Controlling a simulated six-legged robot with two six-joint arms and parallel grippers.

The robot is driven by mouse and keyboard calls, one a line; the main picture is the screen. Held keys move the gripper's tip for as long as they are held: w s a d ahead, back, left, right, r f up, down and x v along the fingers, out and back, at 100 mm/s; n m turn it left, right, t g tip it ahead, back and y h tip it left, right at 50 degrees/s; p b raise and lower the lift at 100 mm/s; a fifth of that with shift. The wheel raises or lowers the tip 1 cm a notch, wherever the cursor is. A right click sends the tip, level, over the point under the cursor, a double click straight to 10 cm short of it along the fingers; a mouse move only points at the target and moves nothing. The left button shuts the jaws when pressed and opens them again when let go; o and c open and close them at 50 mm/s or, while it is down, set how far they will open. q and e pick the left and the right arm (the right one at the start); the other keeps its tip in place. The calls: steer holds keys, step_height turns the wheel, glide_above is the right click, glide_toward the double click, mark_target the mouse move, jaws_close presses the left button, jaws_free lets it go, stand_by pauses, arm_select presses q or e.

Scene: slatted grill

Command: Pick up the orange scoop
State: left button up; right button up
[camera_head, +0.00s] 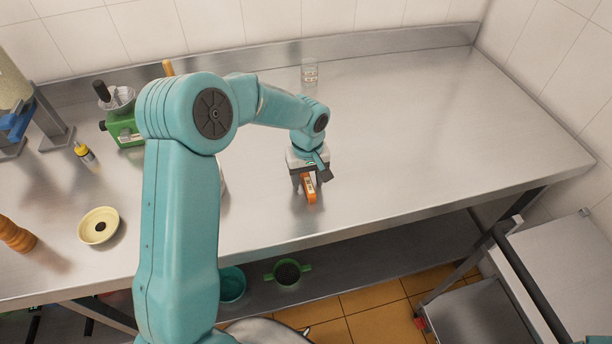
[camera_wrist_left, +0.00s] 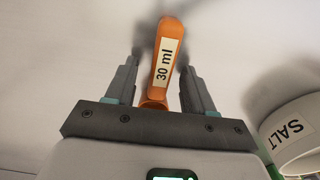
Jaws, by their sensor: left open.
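The orange scoop (camera_head: 309,190) lies on the steel counter near its front edge, right at my left gripper (camera_head: 309,180). In the left wrist view the scoop's orange handle (camera_wrist_left: 163,62), with a white "30 ml" label, stands between the two fingers of the left gripper (camera_wrist_left: 160,75). There are gaps between the handle and both fingers, so the jaws are open around it. The scoop's bowl end is mostly hidden behind the gripper body. My right gripper is not in view.
A white container marked SALT (camera_wrist_left: 298,135) stands close by on the right in the wrist view. A glass (camera_head: 310,73) stands at the back. A yellow bowl (camera_head: 98,226), a green scale (camera_head: 124,128) and a small bottle (camera_head: 84,152) are at the left. The counter's right side is clear.

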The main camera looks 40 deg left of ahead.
arm_select(q)
jaws_close()
steer(key=shift+r, duration=0.1)
